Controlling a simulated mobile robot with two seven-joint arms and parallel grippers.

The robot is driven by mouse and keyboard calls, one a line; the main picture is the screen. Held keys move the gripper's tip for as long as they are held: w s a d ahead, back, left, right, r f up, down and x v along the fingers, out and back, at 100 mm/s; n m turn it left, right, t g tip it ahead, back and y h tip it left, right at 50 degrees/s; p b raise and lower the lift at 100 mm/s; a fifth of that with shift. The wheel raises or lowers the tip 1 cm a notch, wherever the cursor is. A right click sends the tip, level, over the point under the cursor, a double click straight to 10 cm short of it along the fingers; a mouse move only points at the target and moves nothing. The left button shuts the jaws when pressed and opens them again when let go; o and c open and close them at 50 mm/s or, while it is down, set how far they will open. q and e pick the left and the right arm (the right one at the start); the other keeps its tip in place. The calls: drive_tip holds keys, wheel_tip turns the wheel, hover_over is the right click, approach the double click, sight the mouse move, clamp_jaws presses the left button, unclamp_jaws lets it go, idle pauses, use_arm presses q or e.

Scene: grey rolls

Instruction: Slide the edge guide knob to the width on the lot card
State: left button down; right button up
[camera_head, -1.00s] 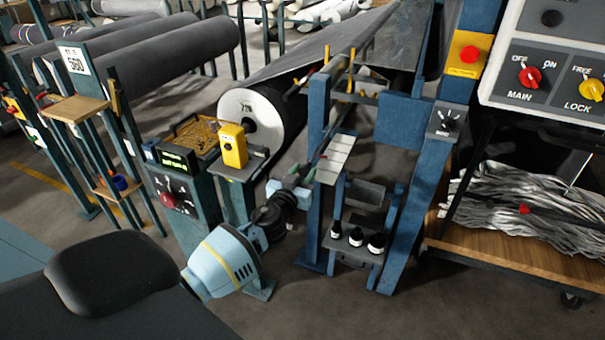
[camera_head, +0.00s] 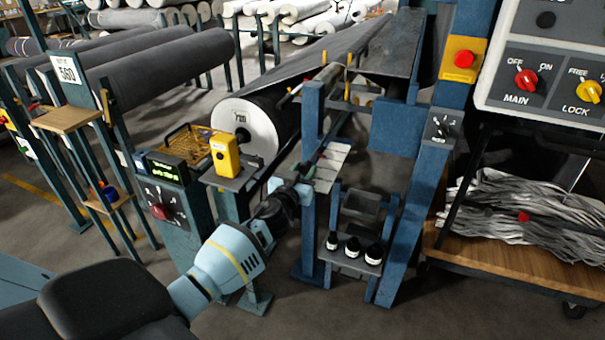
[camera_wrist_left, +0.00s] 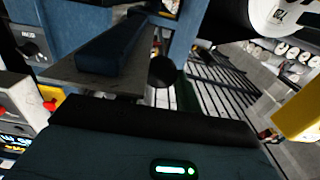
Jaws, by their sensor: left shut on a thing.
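My left gripper (camera_head: 303,188) reaches in to the near left side of the blue machine frame, just below a pale slotted plate (camera_head: 332,160). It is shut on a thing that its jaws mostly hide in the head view. In the left wrist view a round black knob (camera_wrist_left: 161,71) shows just beyond the gripper's dark front edge; I take it as the edge guide knob in the jaws. The lot card (camera_head: 68,68) reads 560 and hangs on the roll rack at the left. The scale markings are too small to read. My right gripper is not in view.
A yellow box (camera_head: 226,151) and a post with a green display (camera_head: 168,165) stand left of the gripper. A bottle shelf (camera_head: 350,262) sits below right. A large roll (camera_head: 247,128) lies behind. A cart with grey strips (camera_head: 520,215) stands at the right.

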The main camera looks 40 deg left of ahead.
use_arm(q)
drive_tip(key=c, duration=1)
unclamp_jaws()
drive_tip(key=shift+s, duration=0.15)
drive_tip(key=v, duration=0.7)
drive_tip(key=shift+s+d, duration=0.1)
drive_tip(key=shift+s, duration=0.2)
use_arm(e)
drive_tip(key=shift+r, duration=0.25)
use_arm(q)
drive_tip(key=shift+f+p, duration=0.1)
drive_tip(key=shift+p, duration=0.2)
